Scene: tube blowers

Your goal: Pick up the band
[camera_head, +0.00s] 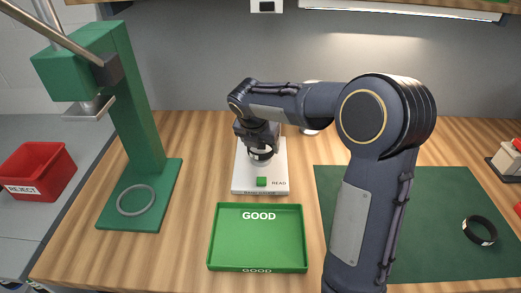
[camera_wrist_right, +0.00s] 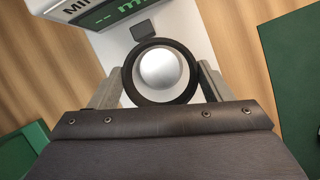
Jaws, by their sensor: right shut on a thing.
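A black band (camera_wrist_right: 160,101) shows in the right wrist view as a ring around a shiny pale ball (camera_wrist_right: 161,68). My right gripper (camera_wrist_right: 160,78) has one grey finger on each side of the band and is shut on it. In the head view my right gripper (camera_head: 260,142) is over the white reader stand (camera_head: 245,172), and the band (camera_head: 261,156) shows small at its fingers. I cannot tell whether the band rests on the stand. A second black band (camera_head: 480,230) with a pale label lies on the dark green mat. My left gripper is not in view.
A green GOOD tray (camera_head: 257,206) stands in front of the stand. A green press-like fixture (camera_head: 140,110) with a grey ring (camera_head: 136,200) on its base stands left. A red REJECT bin (camera_head: 36,172) is farther left. The dark green mat (camera_head: 445,190) is mostly bare.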

